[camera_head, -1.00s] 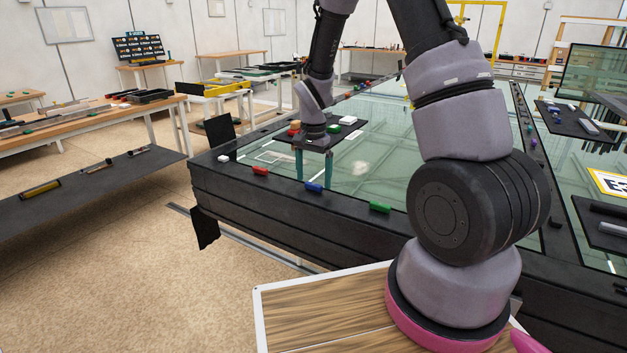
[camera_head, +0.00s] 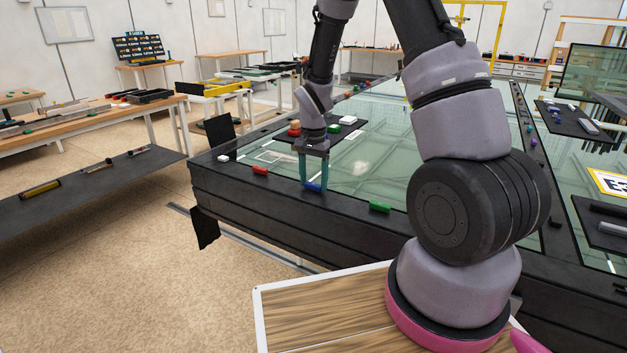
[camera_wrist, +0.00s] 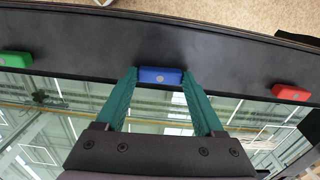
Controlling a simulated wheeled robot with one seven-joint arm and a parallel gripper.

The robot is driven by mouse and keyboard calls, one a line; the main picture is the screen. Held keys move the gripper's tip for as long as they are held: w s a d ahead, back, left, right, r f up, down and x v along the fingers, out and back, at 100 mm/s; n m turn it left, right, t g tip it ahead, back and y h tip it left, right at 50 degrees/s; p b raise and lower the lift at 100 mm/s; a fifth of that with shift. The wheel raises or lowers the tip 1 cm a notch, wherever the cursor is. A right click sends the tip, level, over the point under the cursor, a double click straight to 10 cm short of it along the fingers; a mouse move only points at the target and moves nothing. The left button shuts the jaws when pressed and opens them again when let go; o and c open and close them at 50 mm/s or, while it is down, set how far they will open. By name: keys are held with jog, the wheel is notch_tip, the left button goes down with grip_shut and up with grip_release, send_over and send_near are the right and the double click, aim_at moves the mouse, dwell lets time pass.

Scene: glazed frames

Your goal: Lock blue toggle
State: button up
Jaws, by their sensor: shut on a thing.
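The blue toggle (camera_head: 312,187) is a small block on the black frame edge of the glazed table. In the wrist view the blue toggle (camera_wrist: 160,76) lies between my two teal fingertips. My gripper (camera_head: 313,186) reaches down to the frame and is shut on the blue toggle, one finger at each end. My gripper also shows in the wrist view (camera_wrist: 161,77). The lower part of the toggle is not clear to see.
A red toggle (camera_head: 260,171) and a green toggle (camera_head: 380,207) sit on the same black frame (camera_head: 345,215), either side of the blue one. A white block (camera_head: 223,158) is at the corner. Glass panes (camera_head: 375,165) lie behind. A dark tray (camera_head: 340,131) holds coloured pieces.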

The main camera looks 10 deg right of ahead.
aim_at(313, 184)
jog(key=n, duration=1.3)
jog(key=shift+n, duration=2.2)
jog(key=o, duration=1.4)
notch_tip(313, 184, up, 11)
jog(key=shift+f, duration=0.1)
